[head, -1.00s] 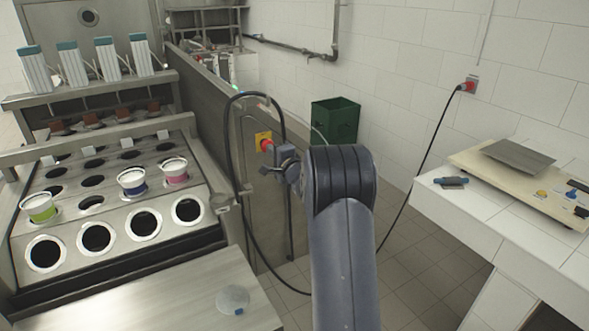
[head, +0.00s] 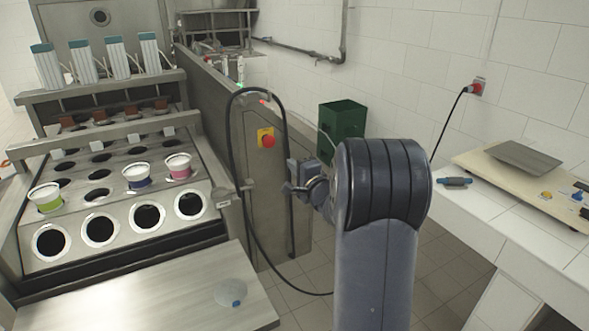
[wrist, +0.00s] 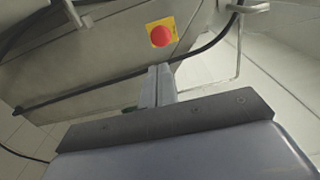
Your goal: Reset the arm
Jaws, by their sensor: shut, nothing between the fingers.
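My gripper (wrist: 157,86) is shut and empty in the wrist view, its two fingers together. It points toward the steel side of the filling machine, just below the red emergency button (wrist: 160,36) on its yellow plate. In the head view my arm stands right of the machine, and the wrist end reaches left toward the machine's side panel. The fingertips are mostly hidden there. The red button (head: 268,141) shows clear above and left of the wrist.
The filling machine (head: 130,225) holds three cups in its plate of round holes. A black cable (head: 232,150) loops by the machine's side. A green bin (head: 342,122) stands behind my arm. A white tiled table (head: 480,205) with a sealing device stands at the right.

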